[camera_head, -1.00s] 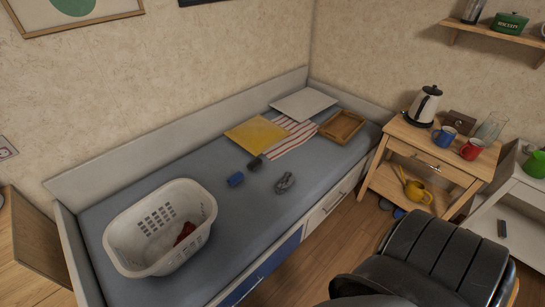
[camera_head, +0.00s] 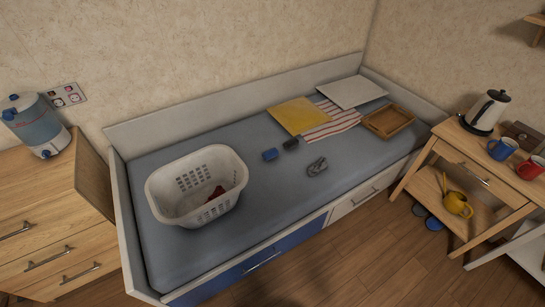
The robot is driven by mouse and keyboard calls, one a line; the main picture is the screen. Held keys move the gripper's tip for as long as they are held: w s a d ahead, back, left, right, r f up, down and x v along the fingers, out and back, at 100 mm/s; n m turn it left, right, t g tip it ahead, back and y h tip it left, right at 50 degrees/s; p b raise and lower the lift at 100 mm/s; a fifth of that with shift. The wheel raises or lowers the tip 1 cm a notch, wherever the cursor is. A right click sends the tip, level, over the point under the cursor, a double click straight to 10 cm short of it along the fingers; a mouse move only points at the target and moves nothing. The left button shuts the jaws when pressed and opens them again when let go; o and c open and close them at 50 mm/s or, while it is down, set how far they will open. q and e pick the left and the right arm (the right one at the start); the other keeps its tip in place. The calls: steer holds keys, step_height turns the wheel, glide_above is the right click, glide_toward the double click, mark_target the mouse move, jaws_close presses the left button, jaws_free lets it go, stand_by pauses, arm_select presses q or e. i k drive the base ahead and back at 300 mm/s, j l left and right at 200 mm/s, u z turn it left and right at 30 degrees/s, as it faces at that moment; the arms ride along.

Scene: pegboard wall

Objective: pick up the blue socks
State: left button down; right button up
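A small blue bundle (camera_head: 270,154), which looks like the blue socks, lies on the grey-blue mattress of the bed (camera_head: 262,194), right of the laundry basket. A dark grey bundle (camera_head: 290,144) lies close to its right. A grey bundle (camera_head: 317,166) lies further right and nearer the front. Neither of my grippers is in view.
A white basket (camera_head: 166,195) on the bed holds something red (camera_head: 214,194). A yellow cloth (camera_head: 297,116), striped cloth (camera_head: 334,121), white cloth (camera_head: 352,92) and wooden tray (camera_head: 388,121) lie at the right. A wooden dresser (camera_head: 40,232) stands left. Floor (camera_head: 345,262) in front is clear.

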mark_target(271, 153)
steer(key=l+u, duration=0.1)
steer(key=u, duration=0.3)
steer(key=l+u, duration=0.15)
steer(key=u, duration=0.25)
steer(key=i+l+u, duration=0.1)
steer(key=u, duration=0.3)
steer(key=l+u, duration=0.15)
steer(key=l, duration=0.25)
steer(key=k+l+u, duration=0.2)
steer(key=l, duration=0.2)
steer(key=l+u, duration=0.15)
steer(key=l, duration=0.3)
steer(key=k+l+u, duration=0.2)
steer(key=l, duration=0.15)
steer(key=l+u, duration=0.15)
steer(key=l, duration=0.25)
